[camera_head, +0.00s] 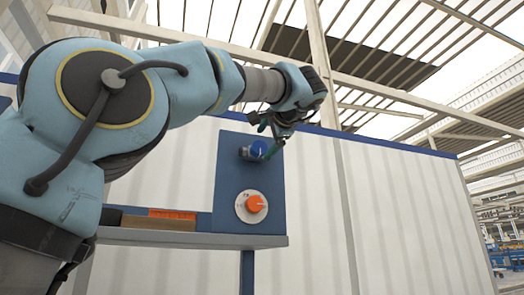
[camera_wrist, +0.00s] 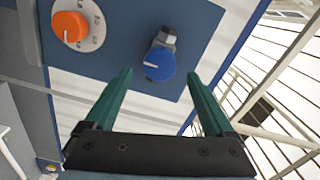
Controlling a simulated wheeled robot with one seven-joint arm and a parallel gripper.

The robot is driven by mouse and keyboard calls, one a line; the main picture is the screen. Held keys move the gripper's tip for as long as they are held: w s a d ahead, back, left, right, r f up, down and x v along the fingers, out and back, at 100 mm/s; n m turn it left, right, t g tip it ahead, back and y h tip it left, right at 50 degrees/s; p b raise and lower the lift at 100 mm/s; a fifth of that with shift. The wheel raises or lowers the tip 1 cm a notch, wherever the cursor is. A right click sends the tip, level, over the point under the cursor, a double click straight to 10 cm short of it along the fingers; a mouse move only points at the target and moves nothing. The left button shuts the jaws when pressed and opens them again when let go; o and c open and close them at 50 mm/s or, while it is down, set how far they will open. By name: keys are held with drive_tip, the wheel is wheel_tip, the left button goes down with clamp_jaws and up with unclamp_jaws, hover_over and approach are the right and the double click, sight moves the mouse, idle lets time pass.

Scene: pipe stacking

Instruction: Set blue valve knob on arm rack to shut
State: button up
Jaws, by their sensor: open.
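The blue valve knob (camera_wrist: 159,64) shows in the wrist view, on a grey metal fitting on the blue panel (camera_wrist: 205,20). In the head view the knob (camera_head: 258,148) sits on the upper part of the upright panel (camera_head: 228,170). My gripper (camera_wrist: 162,82) is open, with its two green fingers apart. The knob appears between and just beyond the fingertips in the wrist view; I see no contact. In the head view my gripper (camera_head: 272,138) is close above and right of the knob, and one green finger crosses near its right side.
An orange knob (camera_head: 256,203) on a white round dial is lower on the same panel; it also shows in the wrist view (camera_wrist: 69,27). A grey shelf (camera_head: 190,239) holding a brown and orange item (camera_head: 172,216) is below. White wall panels stand behind.

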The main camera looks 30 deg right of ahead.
drive_tip(key=s+b, duration=0.1)
drive_tip(key=s, duration=0.5)
drive_tip(key=shift+s+a+b, duration=0.3)
drive_tip(key=shift+a, duration=0.1)
